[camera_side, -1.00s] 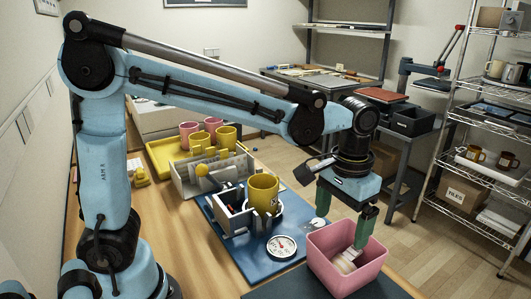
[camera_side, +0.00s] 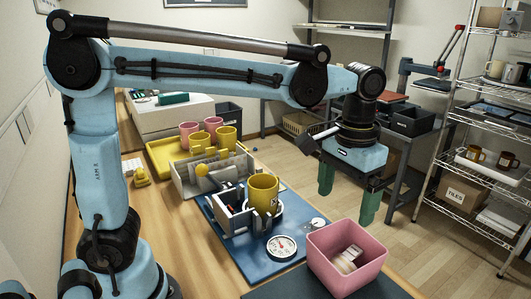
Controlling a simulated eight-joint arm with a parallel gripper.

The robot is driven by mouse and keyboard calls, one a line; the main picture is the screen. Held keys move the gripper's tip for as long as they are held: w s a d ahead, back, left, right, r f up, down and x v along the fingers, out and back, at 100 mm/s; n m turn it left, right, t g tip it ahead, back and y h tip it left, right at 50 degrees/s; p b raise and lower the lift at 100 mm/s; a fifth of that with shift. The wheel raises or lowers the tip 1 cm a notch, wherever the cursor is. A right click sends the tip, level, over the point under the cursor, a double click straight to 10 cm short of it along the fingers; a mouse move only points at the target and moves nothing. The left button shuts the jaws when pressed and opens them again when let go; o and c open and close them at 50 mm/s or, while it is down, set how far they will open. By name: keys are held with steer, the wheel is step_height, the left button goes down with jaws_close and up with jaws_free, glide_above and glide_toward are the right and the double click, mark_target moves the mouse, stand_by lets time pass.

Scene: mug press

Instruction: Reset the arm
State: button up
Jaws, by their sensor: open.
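My gripper (camera_side: 347,193) has two green fingers, held apart with nothing between them. It hangs in the air above and behind the pink bin, clear of its rim. The pink bin (camera_side: 322,273) stands at the front right of the table, with a whitish, striped item (camera_side: 347,259) lying inside it. A yellow mug (camera_side: 263,190) stands upright in the press fixture (camera_side: 237,219) on the blue base plate (camera_side: 252,259), left of my gripper. A round dial (camera_side: 281,247) lies on the plate's front part.
A yellow tray (camera_side: 159,154) with pink and yellow mugs (camera_side: 214,125) stands at the back left. A grey divided rack (camera_side: 184,187) sits before it. A wire shelf (camera_side: 455,191) stands at the right. The air around my gripper looks free.

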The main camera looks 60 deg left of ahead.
stand_by(0.3)
steer(key=s+a+f+t, duration=0.5)
steer(key=s+a+t, duration=0.2)
steer(key=a, duration=0.4)
steer(key=shift+s, duration=0.2)
steer(key=shift+a, duration=0.1)
stand_by(0.8)
